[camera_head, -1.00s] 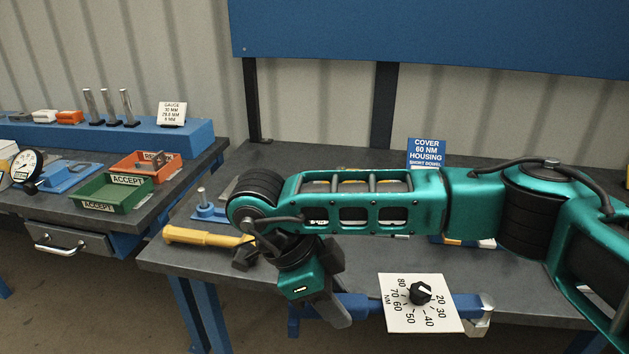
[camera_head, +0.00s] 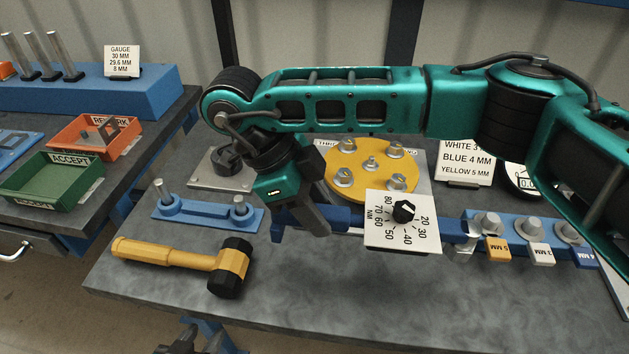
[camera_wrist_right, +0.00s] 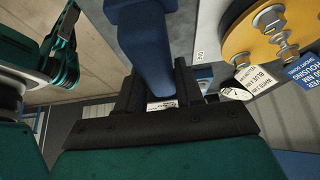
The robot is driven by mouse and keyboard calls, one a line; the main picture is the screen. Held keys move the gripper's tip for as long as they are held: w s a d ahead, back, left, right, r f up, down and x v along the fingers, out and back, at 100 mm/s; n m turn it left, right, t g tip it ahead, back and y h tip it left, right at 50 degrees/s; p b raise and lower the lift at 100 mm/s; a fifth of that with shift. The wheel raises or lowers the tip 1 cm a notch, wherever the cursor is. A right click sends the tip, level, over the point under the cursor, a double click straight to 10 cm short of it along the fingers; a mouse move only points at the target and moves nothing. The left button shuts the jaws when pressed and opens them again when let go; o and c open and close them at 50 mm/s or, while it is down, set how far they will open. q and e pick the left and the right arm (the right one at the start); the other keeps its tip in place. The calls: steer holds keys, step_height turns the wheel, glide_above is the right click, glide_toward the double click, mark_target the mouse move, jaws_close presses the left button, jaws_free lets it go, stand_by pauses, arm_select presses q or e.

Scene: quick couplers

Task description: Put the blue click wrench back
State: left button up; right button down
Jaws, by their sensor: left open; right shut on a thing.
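The blue click wrench (camera_head: 455,231) is held level above the bench, its blue handle in my right gripper (camera_head: 300,215). Its white dial plate (camera_head: 388,232) with a black knob faces me, and its head points right. In the right wrist view the blue handle (camera_wrist_right: 150,50) runs between the dark fingers. A blue rest (camera_head: 203,212) with two upright metal pegs lies empty on the bench, left of my right gripper. My left gripper (camera_head: 183,343) shows only as dark tips at the bottom edge, apart from everything; it is open.
A yellow-handled mallet (camera_head: 175,255) lies in front of the blue rest. A yellow disc (camera_head: 375,170) with several metal fittings stands behind the wrench. A blue block with tagged couplers (camera_head: 535,245) is at the right. Green (camera_head: 55,182) and red (camera_head: 97,140) trays stand on the left bench.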

steer(key=shift+w, duration=0.1)
steer(key=shift+r, duration=0.1)
steer(key=shift+a, duration=0.1)
step_height(320, 180, down, 7)
steer(key=b, duration=0.6)
steer(key=shift+f+b, duration=0.45)
steer(key=shift+f, duration=0.3)
